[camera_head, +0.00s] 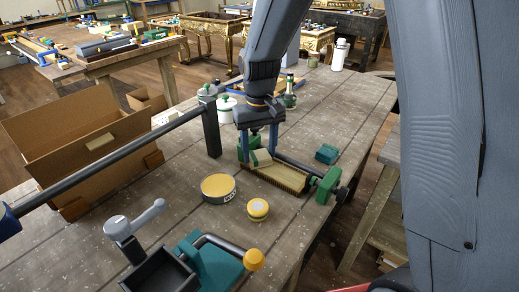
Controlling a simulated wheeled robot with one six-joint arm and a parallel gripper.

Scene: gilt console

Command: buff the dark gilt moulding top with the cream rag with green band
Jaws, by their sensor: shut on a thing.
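My gripper (260,152) points down over the workbench and is shut on the cream rag with green band (263,158). The rag is partly hidden between the blue fingers. It sits at the left end of the gilt moulding (283,178), low over its top; I cannot tell for sure whether it touches. The moulding is a ridged, brownish-gold length lying on the bench in a clamp with green ends (327,186). Its far left part is hidden behind the rag and gripper.
A round yellow tin (218,187) and a small yellow-topped pot (258,209) stand in front. A teal block (327,153) lies to the right. A dark bar on a post (211,130) crosses the left side, near an open cardboard box (75,130). A vise (160,268) is at the front.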

